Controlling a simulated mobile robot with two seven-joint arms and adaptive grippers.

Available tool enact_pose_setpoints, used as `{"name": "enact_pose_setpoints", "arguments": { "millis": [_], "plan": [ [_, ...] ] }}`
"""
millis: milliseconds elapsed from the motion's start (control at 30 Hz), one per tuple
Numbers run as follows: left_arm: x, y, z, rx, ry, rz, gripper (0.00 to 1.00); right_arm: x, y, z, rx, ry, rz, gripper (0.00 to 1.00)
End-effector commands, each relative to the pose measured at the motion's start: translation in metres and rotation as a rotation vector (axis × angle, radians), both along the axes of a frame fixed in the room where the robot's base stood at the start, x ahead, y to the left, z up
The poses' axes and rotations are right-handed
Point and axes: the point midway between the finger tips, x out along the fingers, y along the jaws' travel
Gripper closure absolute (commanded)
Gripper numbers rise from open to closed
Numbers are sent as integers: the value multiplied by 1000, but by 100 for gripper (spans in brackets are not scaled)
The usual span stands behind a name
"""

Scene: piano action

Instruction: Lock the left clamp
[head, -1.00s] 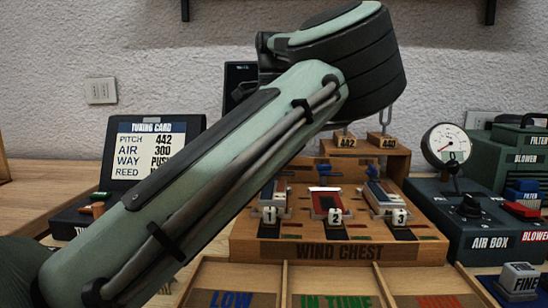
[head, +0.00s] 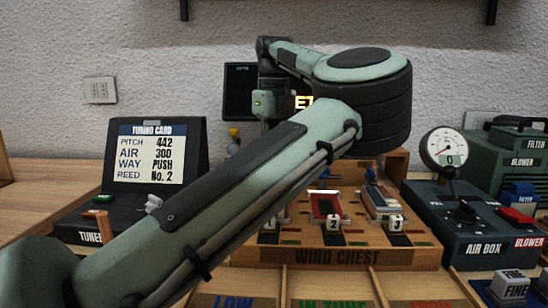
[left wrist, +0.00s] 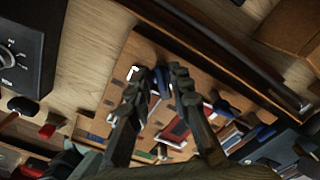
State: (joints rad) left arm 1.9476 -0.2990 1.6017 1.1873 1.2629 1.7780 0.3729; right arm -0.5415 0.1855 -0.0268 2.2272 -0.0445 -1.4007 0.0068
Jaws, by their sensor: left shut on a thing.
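The left clamp (left wrist: 155,88) is a small blue piece at the left of the wind chest (head: 340,256). It shows between the fingertips of my left gripper (left wrist: 158,87) in the left wrist view, and the fingers are shut on it. Whether the clamp lever is up or down cannot be made out. My right gripper is not in view.
The tuning card screen (head: 155,155) stands at the left. Sorting trays (head: 330,285) lie in front.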

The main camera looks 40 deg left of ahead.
Motion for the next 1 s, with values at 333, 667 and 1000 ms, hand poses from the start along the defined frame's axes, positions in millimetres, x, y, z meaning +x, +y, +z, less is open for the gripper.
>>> {"name": "enact_pose_setpoints", "arguments": {
  "millis": [333,667,1000],
  "plan": [
    [2,0,0,2,-1,-328,100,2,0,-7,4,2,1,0],
    [2,-1,0,3,-1,-586,100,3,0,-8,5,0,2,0],
    [3,-2,0,1,-2,-728,100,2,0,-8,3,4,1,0]
  ]
}}
